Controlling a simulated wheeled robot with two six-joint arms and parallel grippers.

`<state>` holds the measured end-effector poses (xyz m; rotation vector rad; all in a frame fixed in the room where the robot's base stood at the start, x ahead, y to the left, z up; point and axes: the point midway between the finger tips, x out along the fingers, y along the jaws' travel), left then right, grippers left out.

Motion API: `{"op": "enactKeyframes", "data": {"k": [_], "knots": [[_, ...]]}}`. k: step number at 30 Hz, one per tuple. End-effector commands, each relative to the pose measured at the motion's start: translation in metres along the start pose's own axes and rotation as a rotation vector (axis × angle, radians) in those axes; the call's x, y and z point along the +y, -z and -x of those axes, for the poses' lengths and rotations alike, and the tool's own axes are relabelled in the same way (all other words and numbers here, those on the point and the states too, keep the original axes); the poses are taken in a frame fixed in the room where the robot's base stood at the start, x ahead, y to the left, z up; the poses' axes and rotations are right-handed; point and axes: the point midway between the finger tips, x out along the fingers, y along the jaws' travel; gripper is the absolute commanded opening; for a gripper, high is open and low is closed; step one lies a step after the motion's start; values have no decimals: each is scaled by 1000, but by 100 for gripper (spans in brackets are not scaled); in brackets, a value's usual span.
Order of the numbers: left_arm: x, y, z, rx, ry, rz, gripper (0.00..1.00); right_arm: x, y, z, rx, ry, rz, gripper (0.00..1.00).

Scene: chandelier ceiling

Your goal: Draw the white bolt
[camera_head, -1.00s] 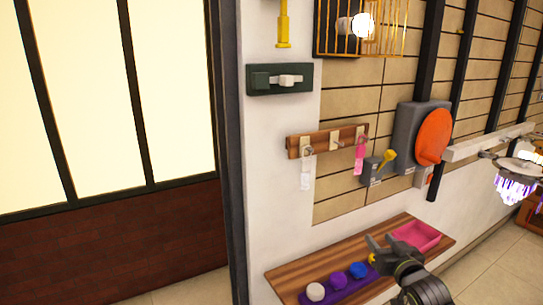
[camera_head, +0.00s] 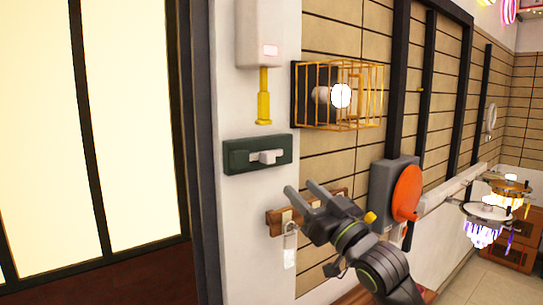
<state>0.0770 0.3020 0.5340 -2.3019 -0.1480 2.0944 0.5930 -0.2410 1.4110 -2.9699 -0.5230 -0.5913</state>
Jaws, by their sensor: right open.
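The white bolt (camera_head: 267,157) sits on a dark green plate (camera_head: 238,155) fixed to the white wall strip beside the dark door frame. The bolt lies sideways across the plate and has a small raised knob. My right gripper (camera_head: 301,188) is open and empty. Its two fingertips point up and to the left, a little below and right of the plate, apart from the bolt in the picture. It covers part of the wooden hook rack (camera_head: 275,224). My left gripper is not in view.
A yellow handle (camera_head: 264,98) hangs under a white box (camera_head: 262,35) above the plate. A gold wire cage (camera_head: 365,95) with a glowing bulb juts out at upper right. An orange disc (camera_head: 407,192) on a grey box (camera_head: 383,188) is right of my arm. A clear tag (camera_head: 289,250) hangs below the rack.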

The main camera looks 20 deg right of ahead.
Motion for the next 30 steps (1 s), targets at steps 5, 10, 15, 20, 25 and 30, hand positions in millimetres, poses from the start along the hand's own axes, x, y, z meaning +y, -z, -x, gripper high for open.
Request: {"op": "enactKeyframes", "data": {"k": [5, 10, 15, 20, 25, 30], "knots": [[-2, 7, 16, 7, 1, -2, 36, -1, 4, -39, 1, 1, -6, 45], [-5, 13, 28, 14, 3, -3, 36, 0, 4, -71, 0, 0, -4, 45], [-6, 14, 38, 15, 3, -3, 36, 0, 3, -97, 0, 0, -2, 45], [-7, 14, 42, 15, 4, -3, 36, 0, 1, -112, 0, 0, -1, 45], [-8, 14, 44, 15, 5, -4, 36, 0, 0, -119, 0, 0, 0, 45], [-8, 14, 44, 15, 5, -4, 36, 0, 0, -119, 0, 0, 1, 45]]}}
